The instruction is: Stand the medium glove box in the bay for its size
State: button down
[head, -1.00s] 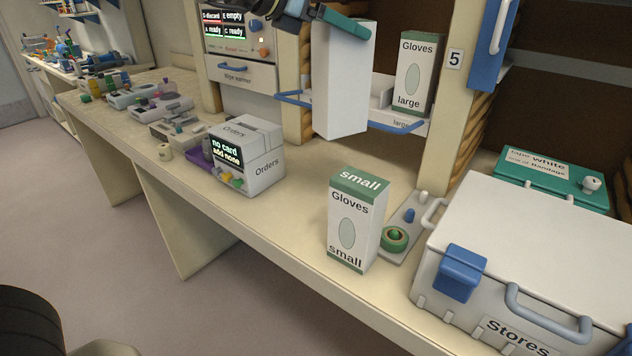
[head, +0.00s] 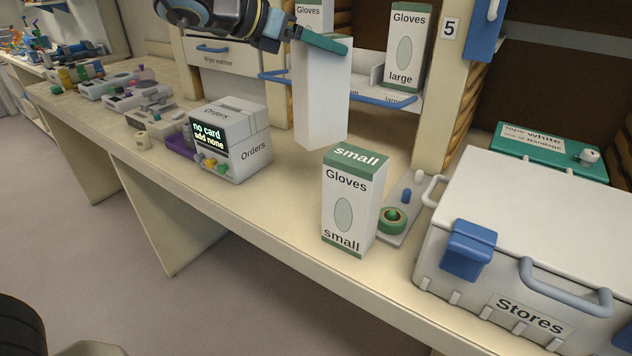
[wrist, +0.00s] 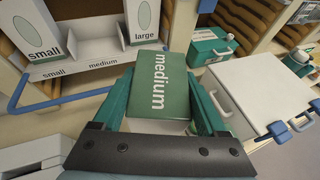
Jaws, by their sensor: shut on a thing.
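My gripper (head: 322,41) is shut on the medium glove box (head: 322,98), a white box with a green top reading "medium" in the wrist view (wrist: 162,84). The box hangs upright above the counter, in front of the glove rack. The rack (wrist: 95,66) has bays labelled small, medium and large. The middle, medium bay is empty between a small box (wrist: 35,28) in the left bay and a large box (wrist: 142,20) in the right bay. The large box (head: 406,50) also shows in the head view. The held box hides part of the rack there.
A blue rail (head: 375,98) runs along the rack's front. Another small glove box (head: 350,203) stands on the counter, beside a green tape roll (head: 392,221). An Orders box (head: 232,140) is at left, a Stores chest (head: 540,235) at right. A post (head: 447,85) stands right of the rack.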

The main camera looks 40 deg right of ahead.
aim_at(317, 125)
notch_tip(317, 125, down, 10)
jog(key=shift+f+b, duration=0.1)
jog(key=shift+b, duration=0.4)
jog(key=shift+f+p, duration=0.45)
jog(key=shift+f, duration=2.4)
grip_release()
jog(key=shift+r, duration=0.1)
jog(key=shift+r, duration=0.15)
jog(key=shift+w+a, duration=0.1)
jog(key=shift+a, duration=0.3)
jog(key=b+v, duration=0.2)
jog(key=v, duration=0.9)
jog(key=shift+b, duration=0.4)
